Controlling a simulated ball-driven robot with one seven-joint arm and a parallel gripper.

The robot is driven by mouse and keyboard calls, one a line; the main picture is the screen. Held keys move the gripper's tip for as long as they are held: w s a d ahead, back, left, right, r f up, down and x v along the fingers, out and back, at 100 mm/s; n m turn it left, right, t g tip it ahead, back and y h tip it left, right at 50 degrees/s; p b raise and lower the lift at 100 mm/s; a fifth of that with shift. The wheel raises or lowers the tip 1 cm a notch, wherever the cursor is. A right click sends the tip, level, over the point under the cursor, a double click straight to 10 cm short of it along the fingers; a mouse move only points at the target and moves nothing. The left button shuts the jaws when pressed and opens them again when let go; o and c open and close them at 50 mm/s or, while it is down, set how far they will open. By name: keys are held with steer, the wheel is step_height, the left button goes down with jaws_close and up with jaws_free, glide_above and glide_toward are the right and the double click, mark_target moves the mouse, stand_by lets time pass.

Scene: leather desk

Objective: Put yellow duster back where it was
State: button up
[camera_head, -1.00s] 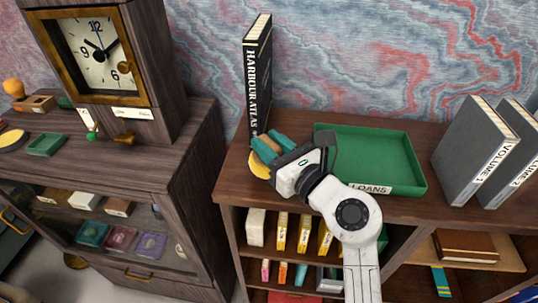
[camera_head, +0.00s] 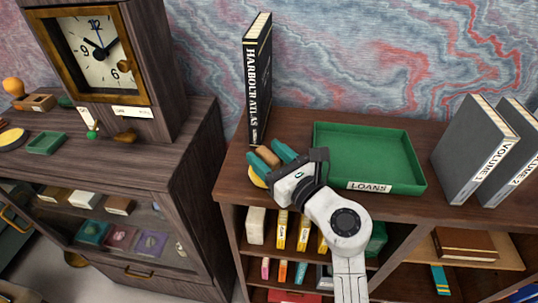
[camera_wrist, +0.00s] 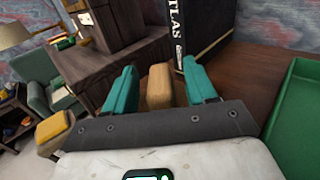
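A yellow piece, likely the yellow duster (camera_head: 257,179), shows at the front left of the shelf top, partly hidden by my gripper. A yellow piece (camera_wrist: 55,127) also shows at the left of the wrist view. A tan wooden block (camera_wrist: 159,87) stands between my fingers; whether it joins the yellow piece is hidden. My gripper (camera_head: 273,156) has teal fingers, one on each side of the block. In the wrist view my gripper (camera_wrist: 160,88) is open, with a gap between the block and each finger.
The black Harbour Atlas book (camera_head: 256,85) stands upright just behind my gripper. The green Loans tray (camera_head: 370,186) is close at the right. Two grey volumes (camera_head: 473,150) stand farther right. A clock cabinet (camera_head: 165,165) stands left, across a gap.

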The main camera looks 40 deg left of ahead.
steer(key=shift+r, duration=0.1)
steer(key=shift+r+p, duration=0.2)
steer(key=shift+p, duration=0.1)
steer(key=b+v, duration=0.2)
steer(key=v, duration=1)
steer(key=shift+s, duration=0.1)
